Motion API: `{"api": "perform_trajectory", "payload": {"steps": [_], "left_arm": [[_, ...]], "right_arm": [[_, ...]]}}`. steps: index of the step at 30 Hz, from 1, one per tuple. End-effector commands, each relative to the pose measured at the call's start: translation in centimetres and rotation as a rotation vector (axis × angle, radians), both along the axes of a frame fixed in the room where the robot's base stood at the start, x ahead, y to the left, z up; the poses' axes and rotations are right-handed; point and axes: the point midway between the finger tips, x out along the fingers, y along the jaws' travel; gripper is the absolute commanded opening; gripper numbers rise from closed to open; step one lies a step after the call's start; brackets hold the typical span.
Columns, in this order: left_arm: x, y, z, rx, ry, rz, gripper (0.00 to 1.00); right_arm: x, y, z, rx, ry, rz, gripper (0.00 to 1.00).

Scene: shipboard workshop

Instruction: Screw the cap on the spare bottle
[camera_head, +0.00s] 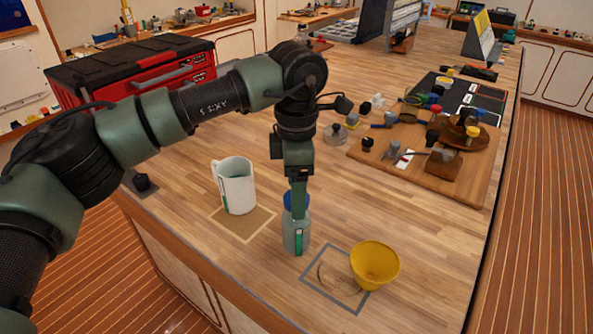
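A clear, greenish bottle (289,237) stands upright near the table's front edge, with a blue cap (288,200) at its top. My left gripper (299,203) points straight down over the bottle. One finger runs down in front of the cap and hides part of it; the other finger is hidden. I cannot tell whether the fingers are closed on the cap, or whether the cap is seated on the bottle's neck. My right gripper is not in view.
A white mug (235,187) stands on a beige square left of the bottle. A red and black toolbox (130,65) is behind left. A wooden board (391,172) with several small items lies right.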

Motion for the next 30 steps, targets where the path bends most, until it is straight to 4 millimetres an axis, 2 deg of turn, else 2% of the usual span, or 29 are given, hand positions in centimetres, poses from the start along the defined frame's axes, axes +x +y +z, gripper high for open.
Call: {"api": "perform_trajectory", "payload": {"steps": [1,4,6,10,17,23,30], "left_arm": [[0.0,0.0,-0.2,-0.001,0.0,-0.001,0.72],[0.0,-0.1,-0.4,-0.002,0.0,-0.001,0.72],[0.0,-0.1,-0.5,-0.002,0.0,-0.001,0.72],[0.0,-0.1,-0.5,-0.002,0.0,-0.001,0.72],[0.0,-0.1,-0.4,-0.002,0.0,-0.001,0.08],[0.0,-0.1,-0.4,-0.002,0.0,-0.032,0.08],[-0.1,-0.1,-0.4,-0.003,-0.001,-0.324,0.08]], "right_arm": [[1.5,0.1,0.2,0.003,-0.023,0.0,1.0],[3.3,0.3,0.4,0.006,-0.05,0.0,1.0],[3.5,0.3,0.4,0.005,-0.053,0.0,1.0],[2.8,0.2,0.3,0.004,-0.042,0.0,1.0],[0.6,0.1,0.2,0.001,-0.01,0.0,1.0],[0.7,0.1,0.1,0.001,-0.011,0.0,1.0],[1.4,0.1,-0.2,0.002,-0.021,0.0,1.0]]}}
